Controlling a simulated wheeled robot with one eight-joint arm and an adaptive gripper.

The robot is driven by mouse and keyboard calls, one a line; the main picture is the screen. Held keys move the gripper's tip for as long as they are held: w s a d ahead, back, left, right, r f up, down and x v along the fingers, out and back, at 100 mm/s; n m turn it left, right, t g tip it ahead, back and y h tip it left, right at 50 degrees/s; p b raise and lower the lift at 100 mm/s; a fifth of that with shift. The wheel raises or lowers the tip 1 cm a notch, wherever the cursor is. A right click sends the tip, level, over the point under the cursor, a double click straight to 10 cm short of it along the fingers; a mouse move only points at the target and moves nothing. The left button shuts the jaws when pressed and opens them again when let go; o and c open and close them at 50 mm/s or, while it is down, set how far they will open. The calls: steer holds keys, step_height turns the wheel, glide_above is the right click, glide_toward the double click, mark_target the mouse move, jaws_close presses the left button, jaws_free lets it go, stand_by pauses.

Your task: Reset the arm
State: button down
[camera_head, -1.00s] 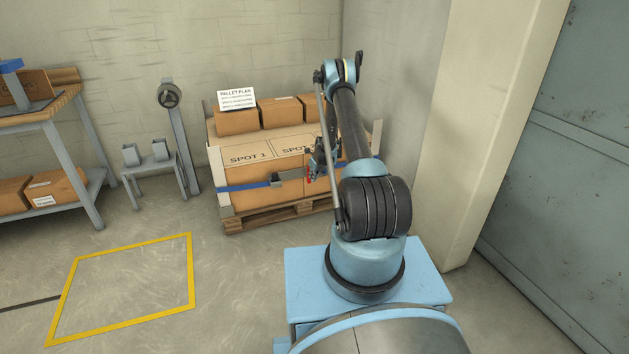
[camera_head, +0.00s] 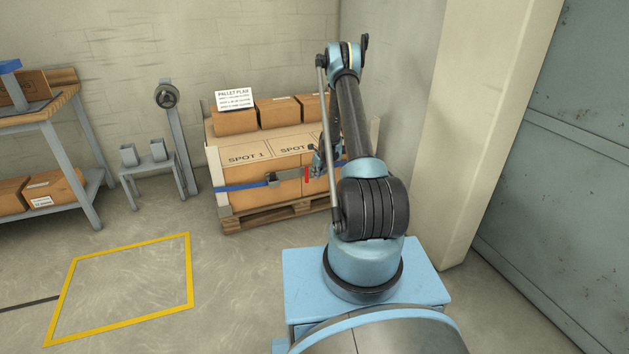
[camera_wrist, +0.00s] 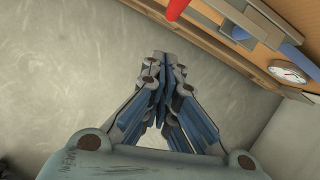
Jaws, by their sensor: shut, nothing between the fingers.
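My gripper (camera_wrist: 160,58) is shut with nothing between its fingers, and its fingertips meet in the middle of the wrist view. In the head view my gripper (camera_head: 318,165) hangs in front of the right part of the pallet load, partly hidden by my arm. A red piece (camera_head: 306,174) shows beside it on the load's front. In the wrist view a red piece (camera_wrist: 176,8) lies past the fingertips, at the top edge. My arm stands raised and bent, with its elbow high.
Strapped cartons (camera_head: 250,180) marked SPOT 1 sit on a wooden pallet (camera_head: 265,215), with several cartons and a pallet plan sign (camera_head: 234,99) behind. A buckle and blue strap (camera_head: 235,187) cross the front. A workbench (camera_head: 50,118) stands left. The yellow floor square (camera_head: 188,270) is empty.

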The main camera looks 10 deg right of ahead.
steer(key=s+r+n, duration=0.3)
steer(key=s+r, duration=0.2)
steer(key=r, duration=0.7)
steer(key=s+r+n, duration=0.4)
steer(key=s+r, duration=0.1)
steer(key=r, duration=0.7)
steer(key=s+r+n, duration=0.7)
steer(key=s+r, duration=0.7)
steer(key=s, duration=0.1)
steer(key=s+r+n+g+h, duration=0.15)
steer(key=s+n, duration=0.25)
steer(key=s, duration=0.5)
steer(key=s+r+n+t, duration=0.1)
steer(key=s+r+n, duration=0.25)
steer(key=s, duration=0.65)
steer(key=s+f+n, duration=0.3)
steer(key=s+n, duration=0.1)
steer(key=s, duration=0.5)
steer(key=s+f+n, duration=0.3)
steer(key=s+n, duration=0.1)
steer(key=s, duration=0.5)
steer(key=shift+s+d+f+n+g, duration=0.15)
steer(key=shift+s+d+n+g, duration=0.2)
steer(key=shift+d+g, duration=0.1)
steer(key=shift+h, duration=0.25)
